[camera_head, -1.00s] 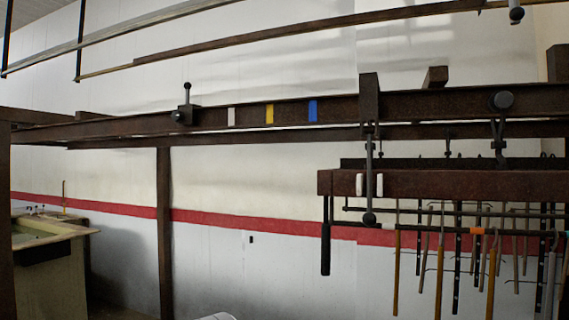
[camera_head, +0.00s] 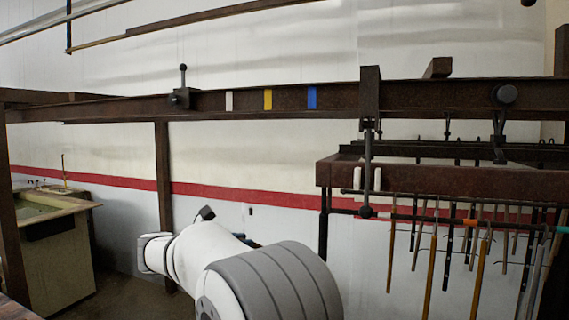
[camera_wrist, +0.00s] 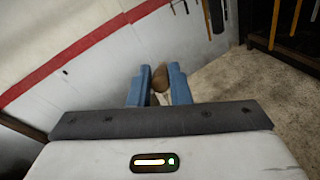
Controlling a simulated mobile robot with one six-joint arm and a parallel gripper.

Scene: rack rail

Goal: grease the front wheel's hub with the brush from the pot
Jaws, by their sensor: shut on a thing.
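In the wrist view my gripper (camera_wrist: 161,72) has its two blue fingers closed on a rounded brown piece (camera_wrist: 160,80), perhaps the brush's handle. Its far end is hidden, and I see no bristles. In the head view a dark round wheel (camera_head: 503,95) sits against the overhead rail (camera_head: 430,100) at the right. A dark hanger bracket (camera_head: 370,97) stands to its left, and no other wheel shows clearly. I cannot tell which is the front wheel. I cannot make out a grease pot.
A tool rack (camera_head: 450,180) with several long-handled tools hangs under the rail at the right. A lever clamp (camera_head: 181,95) sits on the rail, left of white, yellow and blue marks. A bench (camera_head: 60,260) stands at the left by a post (camera_head: 163,200).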

